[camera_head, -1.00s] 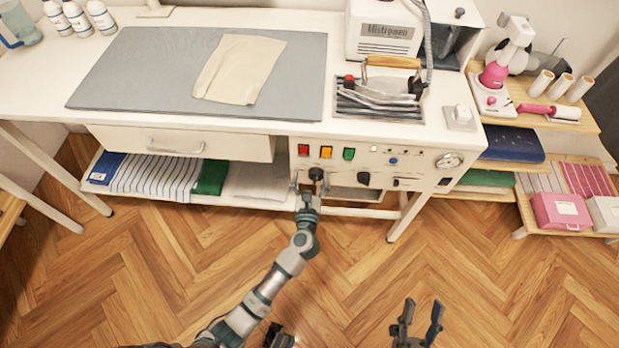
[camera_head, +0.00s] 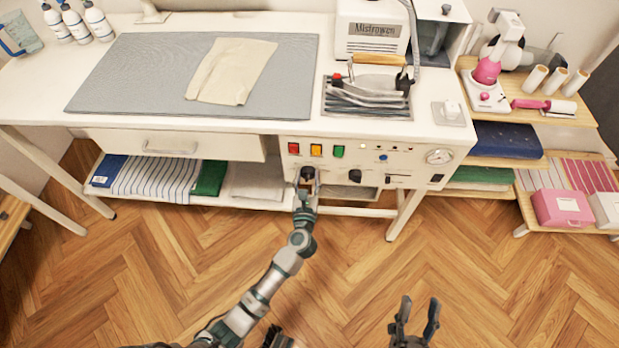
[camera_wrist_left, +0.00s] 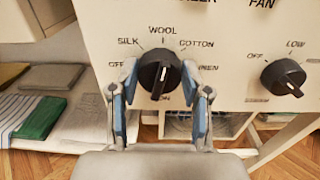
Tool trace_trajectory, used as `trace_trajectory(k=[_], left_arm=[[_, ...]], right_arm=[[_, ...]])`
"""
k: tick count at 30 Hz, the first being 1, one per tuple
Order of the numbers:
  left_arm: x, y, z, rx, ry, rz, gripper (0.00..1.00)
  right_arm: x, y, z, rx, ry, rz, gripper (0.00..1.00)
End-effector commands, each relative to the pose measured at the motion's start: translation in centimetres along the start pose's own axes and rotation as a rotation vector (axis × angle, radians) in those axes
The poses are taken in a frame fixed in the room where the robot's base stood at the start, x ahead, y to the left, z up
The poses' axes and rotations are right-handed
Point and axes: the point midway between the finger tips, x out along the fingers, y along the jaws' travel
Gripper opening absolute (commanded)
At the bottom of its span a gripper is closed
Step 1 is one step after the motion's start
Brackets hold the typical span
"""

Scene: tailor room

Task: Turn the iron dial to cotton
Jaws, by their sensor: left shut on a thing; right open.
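The black iron dial (camera_head: 307,173) is on the white front panel (camera_head: 330,172) under the table. In the left wrist view the dial (camera_wrist_left: 160,72) has SILK, WOOL and COTTON printed around its top; labels at both sides are partly hidden by the fingers. A pale line runs nearly upright on its lower ridge, tilted slightly; I cannot tell surely which mark it indicates. My left gripper (camera_head: 305,189) is shut on the dial, with one blue-padded finger on each side in the left wrist view (camera_wrist_left: 160,92). My right gripper (camera_head: 416,322) is open and empty above the floor.
A second black dial (camera_wrist_left: 283,77) marked OFF and LOW sits to the right. Red, yellow and green switches (camera_head: 316,150) are above the dial. The iron (camera_head: 370,85) rests on its stand on the table. A drawer (camera_head: 170,145) is left of the panel.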

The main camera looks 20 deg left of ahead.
Motion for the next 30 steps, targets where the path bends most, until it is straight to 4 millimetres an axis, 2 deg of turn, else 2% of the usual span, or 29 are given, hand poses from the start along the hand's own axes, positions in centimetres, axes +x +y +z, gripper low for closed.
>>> trace_trajectory(k=[5,8,17,24,30], left_arm=[[-0.2,-0.6,-0.1,0.014,0.003,-0.013,0.12],[-0.2,-0.6,0.0,0.044,0.003,-0.01,0.12],[-0.2,-0.6,0.2,0.239,0.003,-0.009,0.12],[-0.3,-0.9,0.1,0.444,0.002,-0.013,0.12],[-0.2,-0.8,-0.1,0.596,0.002,-0.011,0.12]], right_arm=[[0.2,-0.1,0.1,0.002,-0.013,0.002,0.46],[0.3,0.0,0.9,-0.003,-0.079,0.003,0.46],[-0.1,0.6,4.9,-0.027,-0.399,0.01,0.46],[-2.4,1.3,8.2,-0.046,-0.704,0.025,0.46],[-5.0,1.9,9.9,-0.056,-0.909,0.038,0.46]])
